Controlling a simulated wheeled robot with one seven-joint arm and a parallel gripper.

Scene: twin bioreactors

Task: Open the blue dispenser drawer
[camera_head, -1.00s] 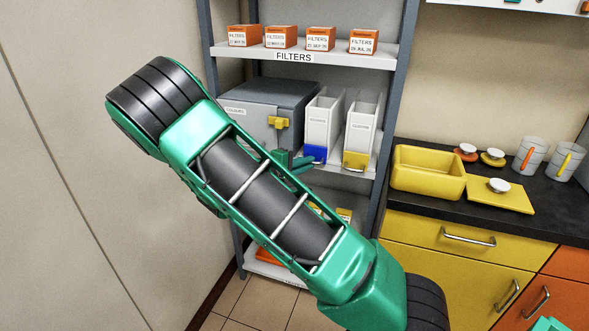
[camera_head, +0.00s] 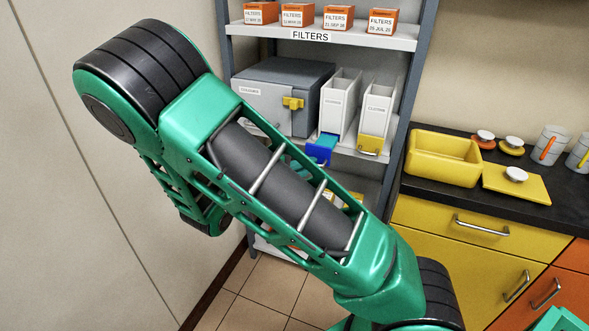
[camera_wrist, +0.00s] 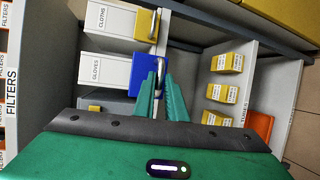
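The blue dispenser drawer (camera_head: 320,150) is at the bottom front of the left white dispenser (camera_head: 338,103) on the middle shelf. It sticks out from the dispenser, farther than the yellow drawer beside it. In the wrist view the blue drawer (camera_wrist: 147,70) shows just beyond my fingertips, with its grey handle between them. My gripper (camera_wrist: 161,80) looks shut on that handle, with one green finger on each side. In the head view my arm hides most of the gripper.
The yellow drawer (camera_head: 371,146) of the right dispenser (camera_head: 380,105) is close beside. A grey box with a yellow latch (camera_head: 293,103) stands left. Shelf posts flank the dispensers. A counter with a yellow bin (camera_head: 443,170) is at right.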

